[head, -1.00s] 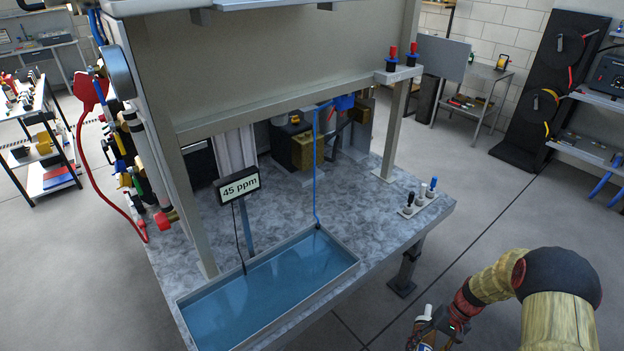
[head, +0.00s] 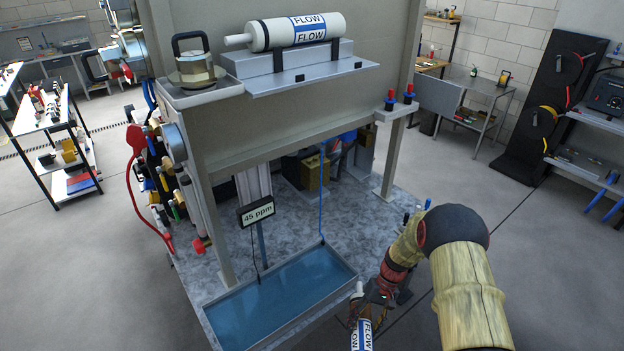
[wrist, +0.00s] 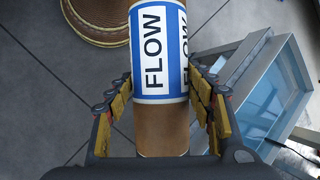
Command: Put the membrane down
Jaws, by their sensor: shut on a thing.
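The membrane in my gripper is a tube with a brown body and a blue-and-white FLOW label (wrist: 158,60). It also shows at the bottom of the head view (head: 362,332), partly cut off by the edge. My gripper (wrist: 160,112) is shut on it, with fingers on both sides of the tube. In the head view my gripper (head: 366,302) is in front of the bench, right of the water tank. A second, white membrane with FLOW labels (head: 292,31) lies on a grey stepped shelf (head: 315,78) on the upper panel.
The tank (head: 280,298) of blue water sits in the bench top, with a 45 ppm display (head: 256,212) above it. A small side shelf (head: 200,92) holds a round metal part with a black handle. Red-topped parts (head: 408,92) stand on a right bracket. Open floor lies right.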

